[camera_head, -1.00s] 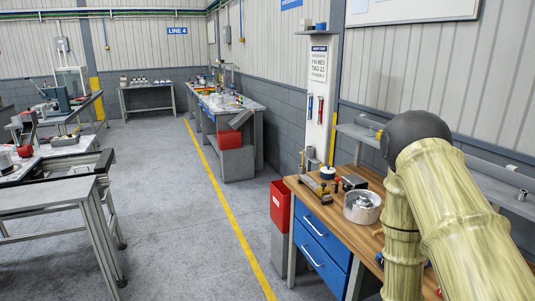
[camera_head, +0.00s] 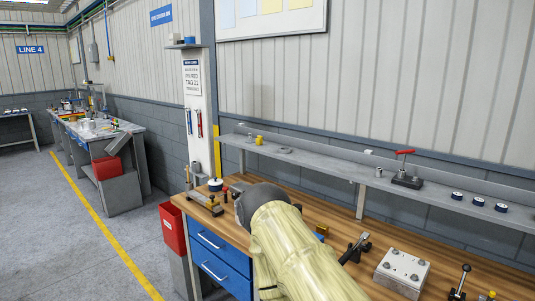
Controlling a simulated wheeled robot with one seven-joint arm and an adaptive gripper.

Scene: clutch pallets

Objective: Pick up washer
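I cannot make out a washer for certain in the head view. My arm, with a dark rounded joint and pale bamboo-like links, reaches across the workbench (camera_head: 335,222) and hides part of its top. My gripper is not in view. Small parts on the bench are too small to tell apart. A metal block with several knobs (camera_head: 402,272) sits on the right part of the bench. A dark clamp-like tool (camera_head: 356,247) lies to its left.
A grey shelf (camera_head: 330,157) runs along the wall behind the bench, bearing a red-handled clamp (camera_head: 405,170) and several blue-white rolls (camera_head: 479,201). A red bin (camera_head: 172,228) stands at the bench's left end. Open floor (camera_head: 60,245) with a yellow line lies left.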

